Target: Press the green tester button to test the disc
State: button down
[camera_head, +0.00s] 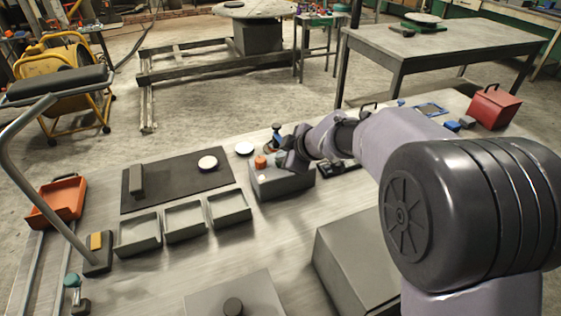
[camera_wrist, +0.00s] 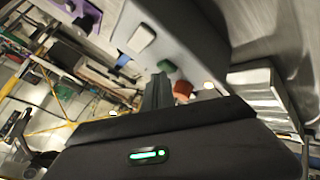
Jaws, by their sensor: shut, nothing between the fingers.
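The tester is a grey box (camera_head: 283,184) at the middle of the bench in the head view; it also shows in the wrist view (camera_wrist: 195,35). On it are a green button (camera_wrist: 167,66), an orange-red button (camera_wrist: 183,89) and a white button (camera_wrist: 140,39). The orange-red one (camera_head: 261,162) stands out in the head view. My gripper (camera_wrist: 158,78) is shut and empty, its tips close to the green button. I cannot tell whether they touch it. One white disc (camera_head: 208,163) lies on the dark mat, and another (camera_head: 244,148) lies beside the mat.
Several grey trays (camera_head: 184,221) stand in front of the dark mat (camera_head: 160,178). A red box (camera_head: 493,107) stands at the far right. A large grey block (camera_head: 355,255) is in front of the tester.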

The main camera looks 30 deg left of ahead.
dwell(0.3)
jog(key=shift+r+p, duration=0.35)
jog(key=shift+r, duration=0.5)
jog(key=shift+r+p, duration=1.25)
jog(key=shift+r, duration=1.25)
